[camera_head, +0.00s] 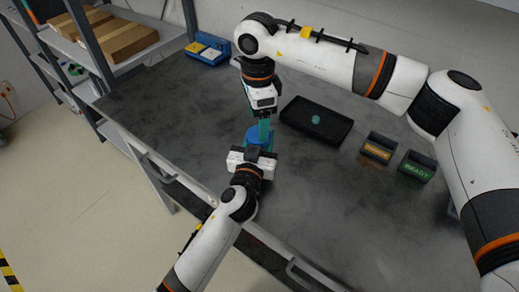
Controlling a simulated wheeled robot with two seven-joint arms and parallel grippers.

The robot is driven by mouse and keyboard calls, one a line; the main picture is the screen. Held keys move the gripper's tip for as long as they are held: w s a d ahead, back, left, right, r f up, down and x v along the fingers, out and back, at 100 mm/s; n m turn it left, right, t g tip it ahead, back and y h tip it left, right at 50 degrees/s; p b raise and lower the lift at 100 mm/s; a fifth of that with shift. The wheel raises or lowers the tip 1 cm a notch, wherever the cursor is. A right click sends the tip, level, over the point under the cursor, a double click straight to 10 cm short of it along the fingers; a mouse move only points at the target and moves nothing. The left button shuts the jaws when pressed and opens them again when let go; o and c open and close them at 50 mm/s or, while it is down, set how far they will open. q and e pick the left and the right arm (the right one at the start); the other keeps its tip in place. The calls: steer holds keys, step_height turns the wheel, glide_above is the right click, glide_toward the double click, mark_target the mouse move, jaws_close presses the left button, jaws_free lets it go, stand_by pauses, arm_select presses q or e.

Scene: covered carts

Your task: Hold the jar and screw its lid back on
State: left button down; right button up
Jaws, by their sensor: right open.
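A blue round thing, which looks like the jar (254,135), stands on the dark table between my two grippers. I cannot tell its lid apart from its body. My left gripper (251,152) comes in from the near side, right against the jar; its fingers are hidden, so its grip does not show. My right gripper (264,140) points down from above at the jar's top, with teal fingers in view. It is open, and I cannot tell whether it touches the jar. A small teal round piece (316,119) lies in the black tray (297,125).
Two small labelled bins, one orange (377,151) and one green (416,168), stand right of the tray. A blue box (207,49) sits at the back left corner. A shelf with cardboard boxes (125,42) is at left. The table's left part is clear.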

arm_select(q)
steer(key=shift+s+d+f, duration=0.1)
arm_select(e)
steer(key=shift+w+d, duration=0.1)
steer(key=shift+c, duration=0.5)
steer(key=shift+r, duration=0.25)
steer(key=shift+c, duration=0.8)
step_height(320, 180, up, 3)
steer(key=n, duration=0.3)
steer(key=shift+f, duration=0.1)
steer(key=shift+f, duration=3.9)
steer(key=shift+c, duration=0.5)
